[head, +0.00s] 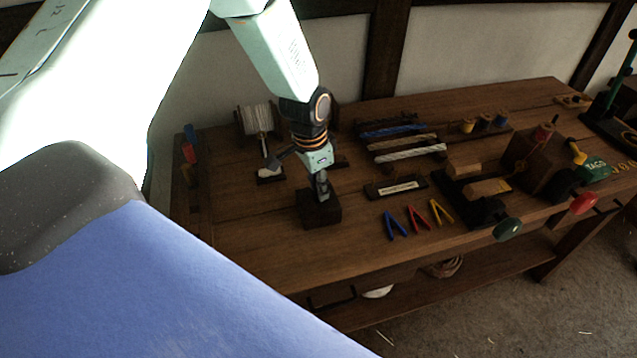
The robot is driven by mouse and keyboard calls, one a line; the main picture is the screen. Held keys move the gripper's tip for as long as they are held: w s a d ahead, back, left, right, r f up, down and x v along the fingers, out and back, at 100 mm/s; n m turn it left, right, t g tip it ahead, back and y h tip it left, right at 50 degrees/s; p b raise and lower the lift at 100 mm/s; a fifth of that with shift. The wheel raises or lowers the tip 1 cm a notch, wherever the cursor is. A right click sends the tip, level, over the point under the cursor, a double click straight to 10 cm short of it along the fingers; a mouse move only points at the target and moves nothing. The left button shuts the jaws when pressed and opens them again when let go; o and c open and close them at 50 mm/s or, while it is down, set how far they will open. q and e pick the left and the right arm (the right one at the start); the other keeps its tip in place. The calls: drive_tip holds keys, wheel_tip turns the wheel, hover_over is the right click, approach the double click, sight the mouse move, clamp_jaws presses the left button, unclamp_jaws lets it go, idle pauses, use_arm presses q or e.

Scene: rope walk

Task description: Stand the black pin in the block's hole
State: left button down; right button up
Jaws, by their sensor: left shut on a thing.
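The dark block (321,214) sits on the wooden bench, left of the middle of its front part. My left gripper (323,192) points down right over the block, with its fingertips close to the block's top. It is shut on a thin dark thing, which looks like the black pin. The pin is hard to make out between the dark fingers, and I cannot tell whether its lower end is in the hole. The hole is hidden by the gripper. My right gripper is not in view.
Blue, red and yellow clips (418,219) lie right of the block. Behind them are a labelled dark tray (396,187) and a rack of rope strands (405,140). A clamp with a green knob (507,229) stands further right. The bench's front left is clear.

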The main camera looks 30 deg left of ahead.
use_arm(q)
drive_tip(key=shift+f, duration=0.3)
drive_tip(key=shift+f+b, duration=0.25)
drive_tip(key=shift+b, duration=0.15)
drive_tip(key=c, duration=1.1)
unclamp_jaws()
drive_tip(key=shift+s+r, duration=0.1)
drive_tip(key=shift+c, duration=0.2)
drive_tip(key=shift+o, duration=0.7)
